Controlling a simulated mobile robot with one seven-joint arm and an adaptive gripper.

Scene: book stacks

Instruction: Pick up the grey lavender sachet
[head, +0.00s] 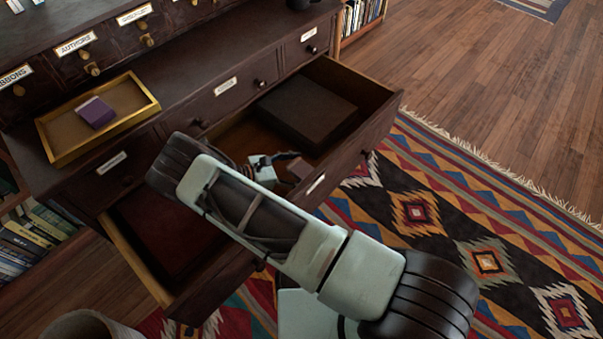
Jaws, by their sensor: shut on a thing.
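The grey lavender sachet (299,168) shows as a small greyish-mauve block at the inside of the open right drawer (330,75). My gripper (291,162) reaches down into that drawer and is shut on the sachet. The fingers are small in the head view and partly hidden by my arm, which crosses the picture from the lower right. I cannot tell whether the sachet touches the drawer floor.
A dark flat box (308,108) lies in the back of the same drawer. A purple block (96,112) sits in a gold-rimmed tray (60,161) on the cabinet ledge. A patterned rug (480,225) covers the floor.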

